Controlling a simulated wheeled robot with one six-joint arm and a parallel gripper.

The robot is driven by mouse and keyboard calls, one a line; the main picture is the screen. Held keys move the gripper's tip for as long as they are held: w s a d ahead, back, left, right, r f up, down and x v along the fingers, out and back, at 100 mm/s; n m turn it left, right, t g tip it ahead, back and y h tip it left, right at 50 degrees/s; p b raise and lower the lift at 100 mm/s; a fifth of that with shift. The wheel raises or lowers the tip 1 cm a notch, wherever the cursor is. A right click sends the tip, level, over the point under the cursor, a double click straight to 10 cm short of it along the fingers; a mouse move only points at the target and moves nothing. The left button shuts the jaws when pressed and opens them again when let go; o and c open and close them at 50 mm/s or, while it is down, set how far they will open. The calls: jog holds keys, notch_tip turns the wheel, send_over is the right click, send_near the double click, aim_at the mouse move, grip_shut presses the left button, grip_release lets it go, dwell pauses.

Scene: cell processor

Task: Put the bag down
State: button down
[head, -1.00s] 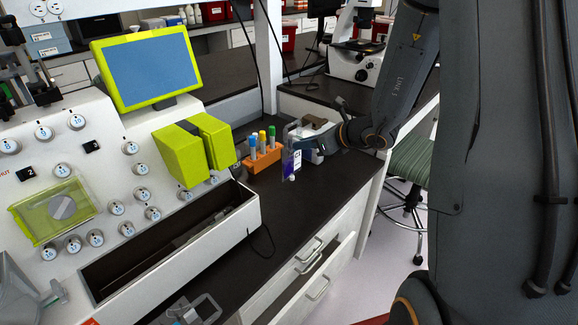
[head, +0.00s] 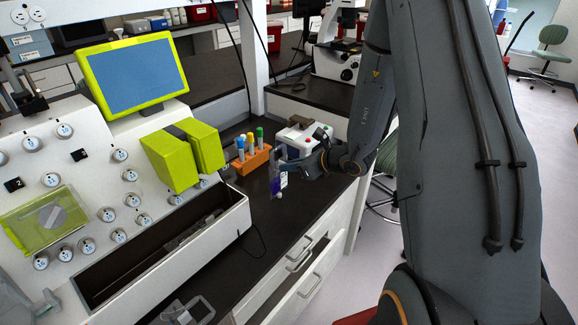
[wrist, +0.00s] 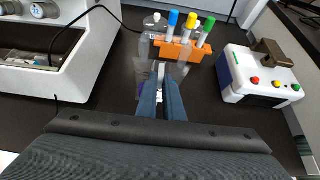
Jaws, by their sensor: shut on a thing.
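The bag (head: 279,184) is a small clear pouch with blue-purple liquid in its lower part. It hangs upright over the dark counter (head: 300,212), just in front and to the right of the orange tube rack (head: 251,161). My gripper (head: 284,164) is shut on its upper part. In the wrist view my fingers (wrist: 161,72) are closed together, with the clear bag (wrist: 147,42) showing beyond them; their sides hide much of it. I cannot tell whether the bag's bottom touches the counter.
A white box with coloured buttons (wrist: 258,76) stands right of the rack. The white cell processor (head: 110,190), with green parts and an open trough, fills the left. Bare counter lies around the bag.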

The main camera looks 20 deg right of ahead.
jog(key=shift+f, duration=0.15)
jog(key=c, duration=1.9)
grip_release()
